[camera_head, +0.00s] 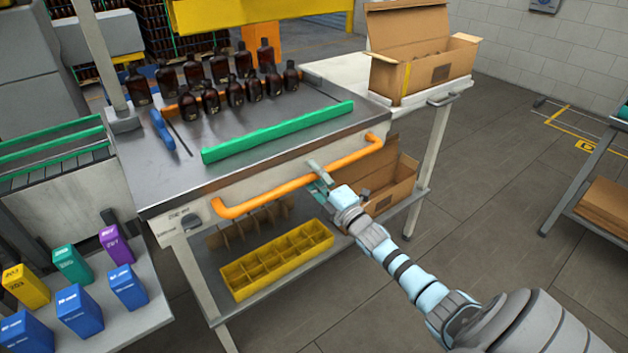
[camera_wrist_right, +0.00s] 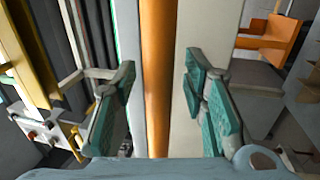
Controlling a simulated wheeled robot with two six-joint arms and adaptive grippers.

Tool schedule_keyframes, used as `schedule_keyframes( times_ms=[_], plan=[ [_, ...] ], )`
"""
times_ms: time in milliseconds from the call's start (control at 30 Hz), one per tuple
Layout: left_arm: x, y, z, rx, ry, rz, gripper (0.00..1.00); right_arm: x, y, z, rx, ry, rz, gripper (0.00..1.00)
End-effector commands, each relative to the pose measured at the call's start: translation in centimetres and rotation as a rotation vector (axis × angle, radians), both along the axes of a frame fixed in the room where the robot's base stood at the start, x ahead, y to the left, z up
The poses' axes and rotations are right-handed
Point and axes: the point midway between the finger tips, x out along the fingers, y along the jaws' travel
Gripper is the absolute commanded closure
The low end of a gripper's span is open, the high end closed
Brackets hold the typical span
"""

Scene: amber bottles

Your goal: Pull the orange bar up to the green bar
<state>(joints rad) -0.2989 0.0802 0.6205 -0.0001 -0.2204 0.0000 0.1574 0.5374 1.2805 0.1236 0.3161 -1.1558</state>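The orange bar (camera_head: 290,184) runs along the front of the metal table, with its ends bent back toward the table. The green bar (camera_head: 280,131) lies on the table top, behind the orange bar and roughly parallel to it. Several dark amber bottles (camera_head: 235,92) stand behind the green bar. My right gripper (camera_head: 318,174) is at the middle of the orange bar. In the right wrist view the gripper (camera_wrist_right: 160,108) is open, and the orange bar (camera_wrist_right: 157,80) passes between its fingers with gaps on both sides. My left gripper is not in view.
An open cardboard box (camera_head: 422,62) stands right of the table. A yellow divided crate (camera_head: 276,260) and another cardboard box (camera_head: 385,180) sit on the lower shelf. Coloured boxes (camera_head: 80,311) stand at lower left. A blue handle (camera_head: 162,130) lies on the table top.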

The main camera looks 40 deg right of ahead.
Motion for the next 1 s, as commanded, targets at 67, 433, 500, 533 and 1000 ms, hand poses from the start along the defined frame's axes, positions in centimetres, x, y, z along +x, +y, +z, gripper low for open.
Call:
schedule_keyframes(
  times_ms=[67, 433, 500, 533, 1000],
  plan=[
    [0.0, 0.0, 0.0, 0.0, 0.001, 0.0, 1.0, 0.1, 0.0, 0.1, 0.0, 0.0, 0.0, 0.6],
    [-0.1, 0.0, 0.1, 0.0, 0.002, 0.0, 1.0, 0.1, 0.0, 0.1, 0.001, 0.001, 0.0, 0.96],
    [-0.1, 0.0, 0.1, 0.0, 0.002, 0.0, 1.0, 0.1, 0.0, 0.1, 0.001, 0.001, 0.0, 1.0],
    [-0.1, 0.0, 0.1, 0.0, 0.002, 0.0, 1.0, 0.1, 0.0, 0.1, 0.001, 0.001, 0.0, 1.0],
    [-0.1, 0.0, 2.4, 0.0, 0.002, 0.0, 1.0, -1.9, 0.5, 0.4, 0.002, 0.006, 0.006, 1.0]
  ],
)
